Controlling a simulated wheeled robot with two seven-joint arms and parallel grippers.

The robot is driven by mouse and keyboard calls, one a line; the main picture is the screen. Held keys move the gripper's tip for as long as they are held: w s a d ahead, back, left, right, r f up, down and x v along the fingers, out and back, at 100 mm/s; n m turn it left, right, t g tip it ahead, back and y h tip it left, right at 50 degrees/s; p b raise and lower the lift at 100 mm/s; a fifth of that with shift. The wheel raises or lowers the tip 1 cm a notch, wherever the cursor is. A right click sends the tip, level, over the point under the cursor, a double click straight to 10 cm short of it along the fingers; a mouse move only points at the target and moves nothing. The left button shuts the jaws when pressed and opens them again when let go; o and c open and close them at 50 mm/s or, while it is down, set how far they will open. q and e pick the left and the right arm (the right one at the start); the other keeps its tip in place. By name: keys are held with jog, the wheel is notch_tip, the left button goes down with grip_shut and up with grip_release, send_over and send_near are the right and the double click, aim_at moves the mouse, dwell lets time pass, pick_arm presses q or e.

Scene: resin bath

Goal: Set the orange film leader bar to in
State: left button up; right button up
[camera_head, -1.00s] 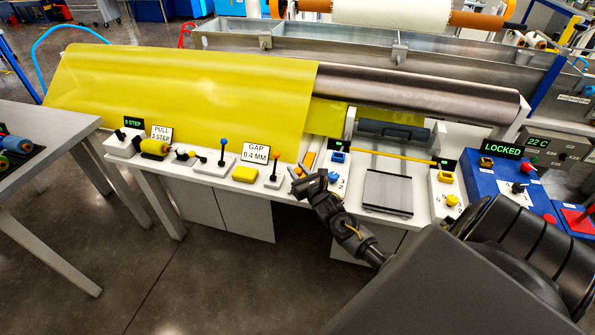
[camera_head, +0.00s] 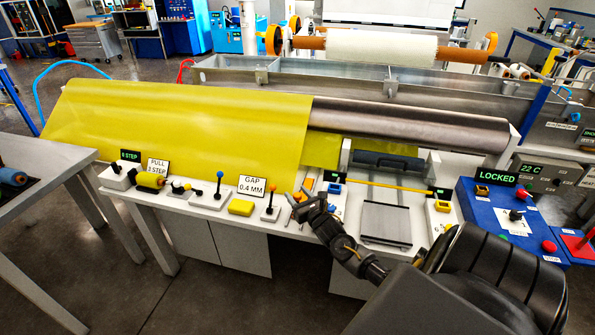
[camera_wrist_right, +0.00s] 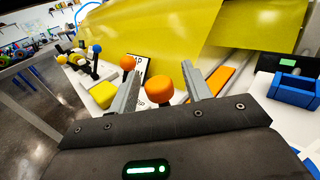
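An orange flat bar (camera_wrist_right: 214,88) lies on the white bench just right of my right gripper's fingers in the right wrist view; in the head view an orange strip (camera_head: 309,182) shows behind the gripper. A rounded orange knob (camera_wrist_right: 160,91) stands between the open fingers, with gaps on both sides. I cannot tell which orange part is the leader bar. My right gripper (camera_wrist_right: 160,85) is open and empty, low over the bench; it also shows in the head view (camera_head: 299,196). My left gripper is in neither view.
An orange-ball lever (camera_head: 271,183) stands left of the gripper, near the GAP sign (camera_head: 252,186) and a yellow block (camera_head: 240,207). Yellow film (camera_head: 190,125) drapes behind. Blue-topped control boxes (camera_head: 332,189) and a grey plate (camera_head: 386,222) lie right.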

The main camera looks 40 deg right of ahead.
jog(key=b+v, duration=0.1)
jog(key=v, duration=0.9)
jog(key=shift+s, duration=0.35)
jog(key=shift+a, duration=0.15)
